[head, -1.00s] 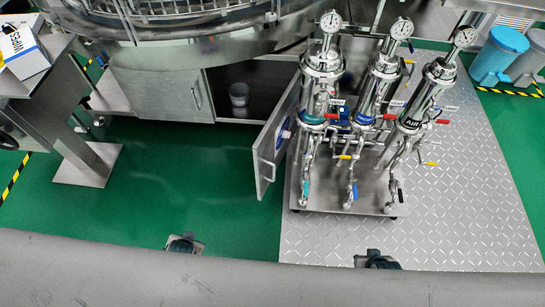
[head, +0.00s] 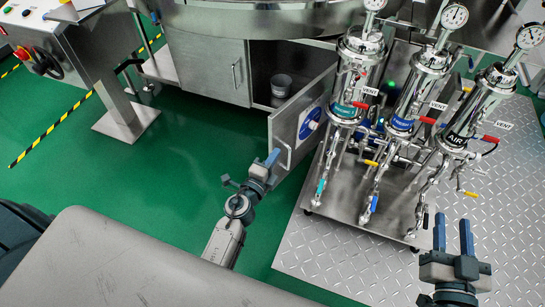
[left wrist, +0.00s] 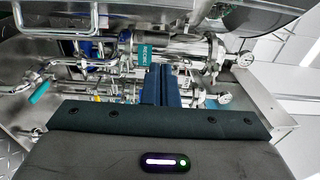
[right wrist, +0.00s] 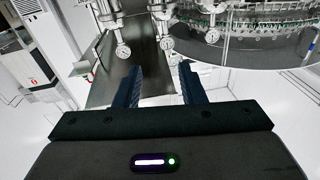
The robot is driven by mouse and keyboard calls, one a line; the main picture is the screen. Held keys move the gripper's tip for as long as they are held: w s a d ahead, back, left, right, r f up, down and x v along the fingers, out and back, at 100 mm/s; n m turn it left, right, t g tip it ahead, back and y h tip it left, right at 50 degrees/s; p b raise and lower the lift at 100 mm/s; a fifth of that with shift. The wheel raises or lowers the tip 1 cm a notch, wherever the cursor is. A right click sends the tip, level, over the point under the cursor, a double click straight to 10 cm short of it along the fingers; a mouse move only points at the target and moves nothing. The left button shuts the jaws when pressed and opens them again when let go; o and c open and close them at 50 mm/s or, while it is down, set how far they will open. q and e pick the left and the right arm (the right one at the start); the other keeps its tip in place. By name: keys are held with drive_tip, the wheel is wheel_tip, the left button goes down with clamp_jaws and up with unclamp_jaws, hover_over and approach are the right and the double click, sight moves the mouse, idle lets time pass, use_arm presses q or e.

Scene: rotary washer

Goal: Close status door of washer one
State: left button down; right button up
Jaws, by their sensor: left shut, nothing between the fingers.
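The washer's steel cabinet (head: 207,66) is at the upper middle of the head view.
Several steel filter cylinders (head: 415,88) with gauges and coloured valves stand on a plate just right of the door. A control console (head: 75,50) stands at the left. Green floor (head: 170,165) before the cabinet is clear.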

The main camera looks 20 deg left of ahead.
sight(274, 133)
use_arm(q)
drive_tip(key=shift+w+a, duration=0.45)
drive_tip(key=shift+w, duration=1)
drive_tip(key=shift+w+a, duration=0.5)
drive_tip(key=shift+w, duration=0.9)
drive_tip(key=shift+w+a, duration=0.45)
drive_tip(key=shift+w, duration=1)
use_arm(e)
drive_tip(key=shift+w+d+r+t, duration=0.1)
drive_tip(key=shift+w+r+t, duration=0.1)
drive_tip(key=shift+r+t, duration=0.6)
use_arm(q)
drive_tip(key=shift+a+b, duration=0.1)
drive_tip(key=shift+b, duration=0.2)
use_arm(e)
drive_tip(key=shift+r, duration=0.2)
